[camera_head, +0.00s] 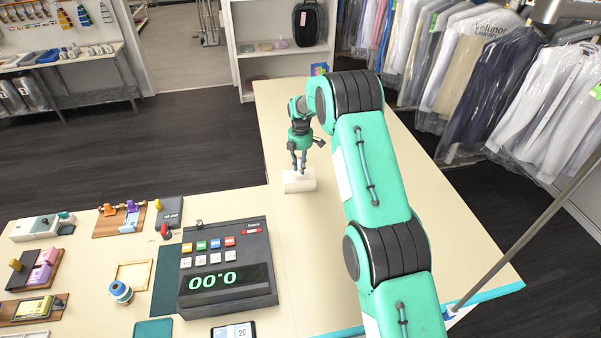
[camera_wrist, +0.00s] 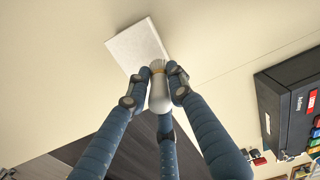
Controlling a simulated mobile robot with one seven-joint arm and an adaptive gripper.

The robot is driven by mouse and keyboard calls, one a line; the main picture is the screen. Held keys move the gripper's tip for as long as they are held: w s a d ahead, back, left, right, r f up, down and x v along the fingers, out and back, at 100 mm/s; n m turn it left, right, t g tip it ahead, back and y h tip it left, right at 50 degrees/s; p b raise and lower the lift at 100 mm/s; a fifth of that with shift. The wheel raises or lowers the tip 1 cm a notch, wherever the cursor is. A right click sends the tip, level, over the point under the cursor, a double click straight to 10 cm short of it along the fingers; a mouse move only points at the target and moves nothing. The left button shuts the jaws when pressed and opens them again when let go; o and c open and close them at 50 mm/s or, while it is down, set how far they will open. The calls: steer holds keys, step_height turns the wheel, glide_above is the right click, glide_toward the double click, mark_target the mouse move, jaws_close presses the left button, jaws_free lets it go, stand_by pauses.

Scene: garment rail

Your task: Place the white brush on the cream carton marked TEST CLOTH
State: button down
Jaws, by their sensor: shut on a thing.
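My gripper (camera_head: 299,168) is low over the far counter arm, at the cream carton (camera_head: 300,183). In the wrist view its fingers (camera_wrist: 158,82) are closed around the white brush (camera_wrist: 159,97), which has a pale handle and a light bristle end. The bristle end overlaps the near edge of the carton (camera_wrist: 137,45) in that view. The carton is a pale block lying on the counter; its marking cannot be read. I cannot tell whether the brush touches the carton. In the head view the brush is too small to make out.
The cream counter (camera_head: 425,220) is mostly bare around the carton. A dark console (camera_head: 228,265) with a green display stands at the near left, with a wooden frame (camera_head: 134,275) and small tools beside it. Bagged garments (camera_head: 490,85) hang at the right.

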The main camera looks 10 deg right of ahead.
steer(key=shift+f, duration=0.15)
steer(key=shift+f+p, duration=0.4)
steer(key=shift+f, duration=1.2)
steer(key=shift+f, duration=0.15)
steer(key=c, duration=1.5)
jaws_free()
steer(key=shift+c, duration=0.2)
step_height(320, 180, up, 12)
steer(key=shift+f+b, duration=0.1)
steer(key=shift+b, duration=0.85)
steer(key=shift+r, duration=0.25)
steer(key=shift+r, duration=0.1)
